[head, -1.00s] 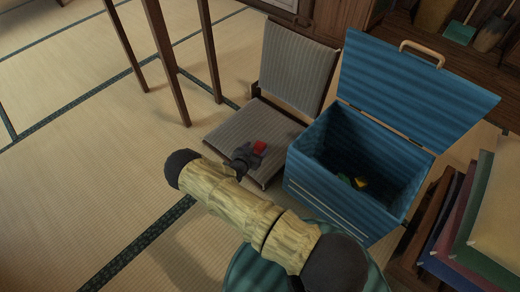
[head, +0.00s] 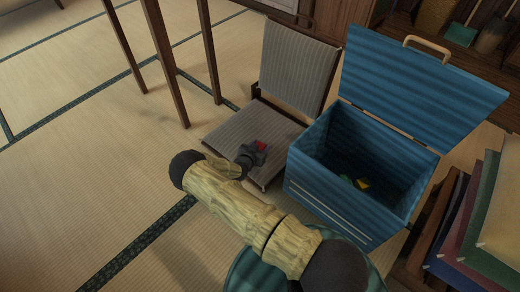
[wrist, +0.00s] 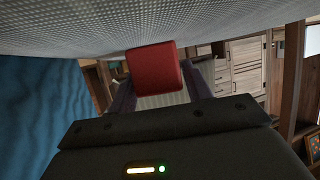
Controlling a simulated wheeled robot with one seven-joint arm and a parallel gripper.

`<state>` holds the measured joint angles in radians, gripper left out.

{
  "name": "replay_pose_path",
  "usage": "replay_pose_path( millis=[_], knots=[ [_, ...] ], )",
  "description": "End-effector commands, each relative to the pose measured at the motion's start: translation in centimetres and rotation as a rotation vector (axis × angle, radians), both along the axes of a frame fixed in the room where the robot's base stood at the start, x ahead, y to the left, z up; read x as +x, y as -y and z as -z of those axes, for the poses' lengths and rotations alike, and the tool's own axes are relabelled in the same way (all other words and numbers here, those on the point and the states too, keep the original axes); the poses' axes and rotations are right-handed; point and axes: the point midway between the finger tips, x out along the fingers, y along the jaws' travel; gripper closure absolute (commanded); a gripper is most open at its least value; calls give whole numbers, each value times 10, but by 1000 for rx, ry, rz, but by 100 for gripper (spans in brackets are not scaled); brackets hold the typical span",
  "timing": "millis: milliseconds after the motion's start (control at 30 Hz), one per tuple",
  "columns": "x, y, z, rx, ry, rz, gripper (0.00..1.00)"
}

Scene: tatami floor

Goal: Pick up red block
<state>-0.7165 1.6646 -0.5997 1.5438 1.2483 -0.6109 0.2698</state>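The red block (head: 261,146) sits on the grey seat of the low floor chair (head: 248,131), near its front right part. In the wrist view the red block (wrist: 155,72) is large and close, touching the seat surface that fills the top of that picture. My gripper (head: 254,152) is right at the block and hides part of it in the head view. In the wrist view the dark fingers of my gripper (wrist: 163,88) show on the left and right of the block, apart from each other. Contact between fingers and block cannot be made out.
An open blue chest (head: 330,200) stands just right of the chair, with a small yellow thing (head: 362,184) inside. The chair's backrest (head: 298,66) rises behind the seat. Stacked cushions (head: 485,215) lie at the far right. Tatami at the left is clear below the wooden legs (head: 165,60).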

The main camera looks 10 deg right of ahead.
Motion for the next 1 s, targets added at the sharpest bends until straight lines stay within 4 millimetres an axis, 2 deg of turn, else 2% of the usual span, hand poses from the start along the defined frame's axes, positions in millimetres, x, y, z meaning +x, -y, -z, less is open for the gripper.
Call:
replay_pose_path(
  millis=[33,133,400,533,667,1000],
  knots=[
    [0,0,0,0,0,0,61],
    [0,0,0,0,0,0,81],
    [0,0,-1,0,0,0,82],
    [0,0,-9,1,1,0,82],
    [0,0,-26,0,1,1,82],
    [0,0,-86,1,1,2,82]
  ],
)
